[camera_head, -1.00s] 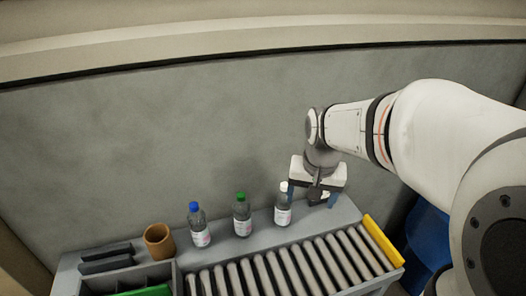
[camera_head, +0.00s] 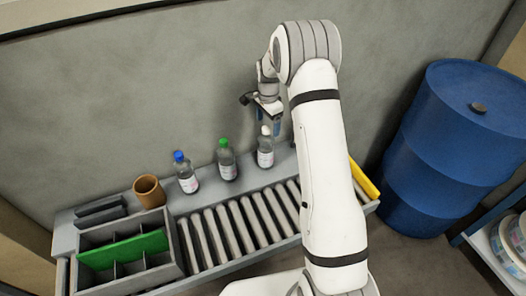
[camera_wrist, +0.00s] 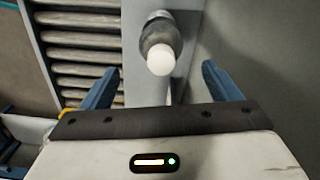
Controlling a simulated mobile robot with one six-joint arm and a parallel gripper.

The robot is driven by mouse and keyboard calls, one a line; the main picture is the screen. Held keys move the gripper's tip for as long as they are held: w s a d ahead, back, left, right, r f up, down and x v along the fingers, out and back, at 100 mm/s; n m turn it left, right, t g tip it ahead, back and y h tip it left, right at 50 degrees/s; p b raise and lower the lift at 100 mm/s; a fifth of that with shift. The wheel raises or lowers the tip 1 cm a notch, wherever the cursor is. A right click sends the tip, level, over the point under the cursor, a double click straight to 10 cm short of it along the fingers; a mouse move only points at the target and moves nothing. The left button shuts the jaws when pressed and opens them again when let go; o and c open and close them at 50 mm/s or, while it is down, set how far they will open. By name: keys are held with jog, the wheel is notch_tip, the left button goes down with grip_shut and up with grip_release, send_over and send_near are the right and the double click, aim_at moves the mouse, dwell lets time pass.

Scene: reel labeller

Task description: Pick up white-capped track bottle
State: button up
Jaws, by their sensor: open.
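The white-capped bottle (camera_head: 265,152) stands upright on the grey ledge behind the roller track, the rightmost of three bottles in the head view. In the wrist view its white cap (camera_wrist: 163,58) and dark shoulder show from above, between and a little beyond the blue fingers. My gripper (camera_wrist: 163,88) is open and empty. In the head view my gripper (camera_head: 268,125) hangs over the bottle, partly hidden by my arm. I cannot tell the exact gap between the fingers and the bottle.
A green-capped bottle (camera_head: 226,162) and a blue-capped bottle (camera_head: 186,176) stand to the left. Further left are a brown cup (camera_head: 149,192) and a divided grey bin (camera_head: 84,242) with a green panel. A blue barrel (camera_head: 450,140) stands right of the track.

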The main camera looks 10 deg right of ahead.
aim_at(266, 136)
jog(key=f, duration=0.2)
jog(key=f+p, duration=0.1)
jog(key=f, duration=0.4)
jog(key=shift+s+a, duration=0.15)
jog(key=shift+a, duration=0.2)
jog(key=shift+c, duration=0.2)
grip_shut()
dwell(0.4)
